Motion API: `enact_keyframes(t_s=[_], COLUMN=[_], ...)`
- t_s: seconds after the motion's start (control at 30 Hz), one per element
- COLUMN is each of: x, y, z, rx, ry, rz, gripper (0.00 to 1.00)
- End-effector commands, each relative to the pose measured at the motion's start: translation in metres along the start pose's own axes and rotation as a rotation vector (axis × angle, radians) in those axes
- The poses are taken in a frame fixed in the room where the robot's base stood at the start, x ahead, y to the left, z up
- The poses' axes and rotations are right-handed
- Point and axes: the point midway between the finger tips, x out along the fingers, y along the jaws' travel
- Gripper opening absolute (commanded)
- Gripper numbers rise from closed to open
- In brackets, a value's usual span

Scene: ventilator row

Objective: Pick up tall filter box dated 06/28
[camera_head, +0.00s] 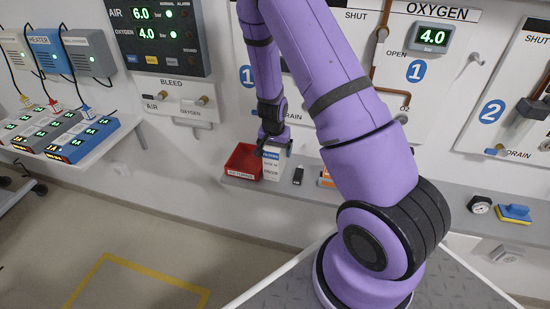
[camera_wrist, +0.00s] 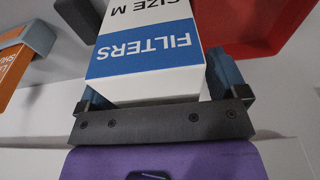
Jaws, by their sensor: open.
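A white filter box with a blue band (camera_head: 271,166) stands upright on the grey wall shelf, just right of a red tray. In the wrist view the box (camera_wrist: 145,55) reads "FILTERS" and "SIZE M", upside down. Its date is too small to read in the head view and out of sight in the wrist view. My gripper (camera_head: 273,146) is at the top of the box. In the wrist view my gripper (camera_wrist: 160,92) has one finger on each side of the box, with the jaws open. I cannot tell whether either finger touches it.
The red tray (camera_head: 243,161) is close on the box's left; it also shows in the wrist view (camera_wrist: 262,28). A small black object (camera_head: 298,176) and an orange item (camera_head: 325,179) lie to the right. A gauge (camera_head: 480,205) and a blue-yellow sponge (camera_head: 514,213) are farther right.

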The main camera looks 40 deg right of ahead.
Motion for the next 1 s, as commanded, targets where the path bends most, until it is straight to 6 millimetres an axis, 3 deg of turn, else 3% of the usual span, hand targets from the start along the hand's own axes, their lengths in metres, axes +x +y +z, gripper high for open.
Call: enact_keyframes(t_s=[0.17,0.43,1.0], x=[0.0000,0.0000,-0.0030], y=[0.0000,0.0001,0.0000], z=[0.0000,0.0000,-0.0005], rx=[0.000,0.000,0.000], ry=[0.000,0.000,0.000], rz=[0.000,0.000,0.000], gripper=[0.92,0.34,0.34])
